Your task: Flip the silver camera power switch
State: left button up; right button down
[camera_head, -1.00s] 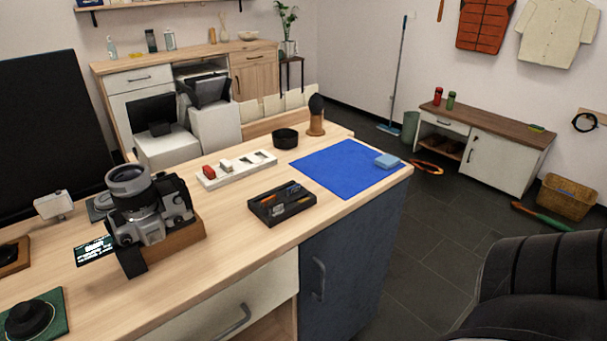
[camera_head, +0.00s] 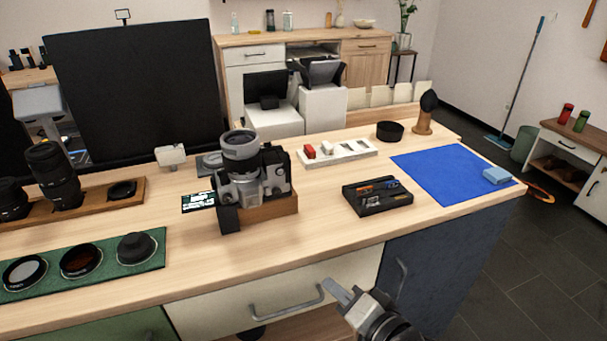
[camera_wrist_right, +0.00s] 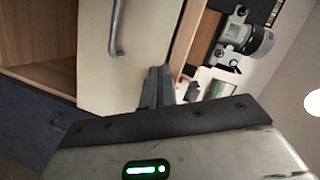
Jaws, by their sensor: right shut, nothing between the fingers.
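The silver camera (camera_head: 252,183) stands on a wooden block (camera_head: 270,208) near the middle of the table, its large lens pointing up. Its power switch is too small to make out. The camera also shows in the right wrist view (camera_wrist_right: 232,45), at the upper right. My right gripper (camera_head: 338,291) is in front of the table's drawer, below and to the right of the camera and apart from it. It is shut and empty. Its fingers also show in the right wrist view (camera_wrist_right: 156,88). My left gripper is not in view.
On the table (camera_head: 310,226) are a black organizer tray (camera_head: 366,208), a blue mat (camera_head: 445,172), a white tray (camera_head: 340,160), a green mat (camera_head: 150,260) with round filters, and lenses on a wooden board (camera_head: 100,204). A drawer handle (camera_head: 288,309) juts out near my right gripper.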

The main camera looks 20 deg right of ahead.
aim_at(286, 164)
jog(key=w+d+r+m+t, duration=0.2)
jog(key=w+r+m, duration=0.1)
jog(key=r+m, duration=0.2)
jog(key=w+d+r+m+t, duration=0.2)
jog(key=w+r+m, duration=0.1)
jog(key=r+m, duration=0.3)
jog(key=shift+d+r+m, duration=0.15)
jog(key=shift+d+m, duration=0.1)
jog(key=shift+m, duration=0.55)
jog(key=shift+w+a+r+p, duration=0.25)
jog(key=shift+w+a+r, duration=0.55)
jog(key=shift+w, duration=0.8)
jog(key=shift+w+a+r+p, duration=0.25)
jog(key=shift+w+a+r, duration=0.15)
jog(key=shift+w+a, duration=0.9)
jog(key=shift+w+a+r+p, duration=0.25)
jog(key=shift+w+a+r, duration=0.4)
jog(key=shift+w, duration=1.2)
jog(key=shift+a+y, duration=0.15)
jog(key=shift+y, duration=0.15)
